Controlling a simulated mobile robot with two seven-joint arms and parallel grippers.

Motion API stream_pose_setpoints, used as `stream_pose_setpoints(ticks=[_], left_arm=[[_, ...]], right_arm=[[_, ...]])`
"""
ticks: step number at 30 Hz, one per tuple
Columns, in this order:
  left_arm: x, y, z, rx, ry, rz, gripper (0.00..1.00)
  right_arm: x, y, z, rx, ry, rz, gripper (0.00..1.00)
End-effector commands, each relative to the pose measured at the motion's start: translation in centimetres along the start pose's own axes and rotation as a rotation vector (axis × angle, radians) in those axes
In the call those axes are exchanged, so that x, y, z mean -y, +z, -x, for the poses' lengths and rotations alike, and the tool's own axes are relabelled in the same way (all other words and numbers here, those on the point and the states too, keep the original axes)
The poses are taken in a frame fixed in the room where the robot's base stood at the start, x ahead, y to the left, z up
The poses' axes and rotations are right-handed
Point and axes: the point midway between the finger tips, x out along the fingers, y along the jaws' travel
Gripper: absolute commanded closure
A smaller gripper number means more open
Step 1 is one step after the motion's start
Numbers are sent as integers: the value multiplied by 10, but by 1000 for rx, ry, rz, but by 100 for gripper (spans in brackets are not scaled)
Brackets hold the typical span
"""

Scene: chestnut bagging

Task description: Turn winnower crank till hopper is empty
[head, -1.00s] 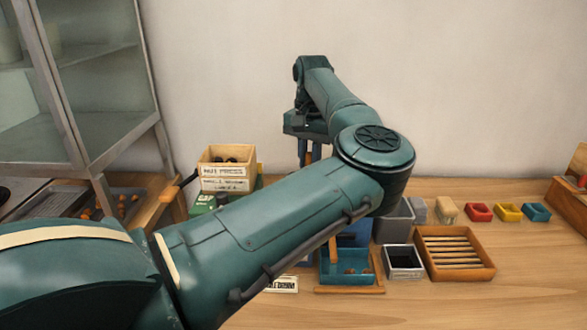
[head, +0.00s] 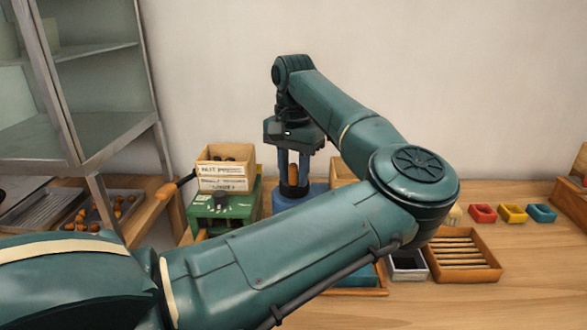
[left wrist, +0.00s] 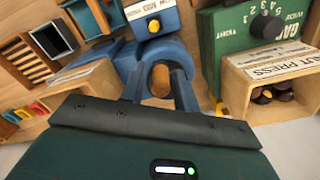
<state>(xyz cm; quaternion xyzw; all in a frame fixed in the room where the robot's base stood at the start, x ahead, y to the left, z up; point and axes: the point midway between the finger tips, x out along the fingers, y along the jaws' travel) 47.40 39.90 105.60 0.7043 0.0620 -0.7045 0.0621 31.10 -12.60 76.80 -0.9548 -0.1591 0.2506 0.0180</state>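The blue winnower (head: 318,188) stands behind my left arm, which hides most of it in the head view. It also shows in the left wrist view (left wrist: 105,62). Its upright wooden crank handle (head: 293,173) is between the two fingers of my left gripper (head: 293,178), which points down. In the left wrist view the handle (left wrist: 160,80) fills most of the gap between the fingers, and the gripper looks shut on it. I cannot see into the winnower's hopper or tell what it holds. My right gripper is not in view.
Left of the winnower is a green press (head: 225,207) with a wooden box (head: 225,175) of dark nuts on top. A metal shelf (head: 85,130) stands at the far left. Right are a slatted tray (head: 462,255) and small coloured bins (head: 512,213). The front right table is clear.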

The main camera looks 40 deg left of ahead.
Motion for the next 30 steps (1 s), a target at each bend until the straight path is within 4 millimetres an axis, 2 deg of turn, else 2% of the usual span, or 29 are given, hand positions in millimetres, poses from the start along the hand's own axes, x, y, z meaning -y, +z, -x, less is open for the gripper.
stream_pose_setpoints(ticks=[4,14,30], left_arm=[[0,0,0,0,0,0,58],[0,0,5,-1,0,0,58],[0,0,59,-1,-1,1,58]], right_arm=[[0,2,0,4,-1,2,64],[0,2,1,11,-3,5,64],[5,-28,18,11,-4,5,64]])
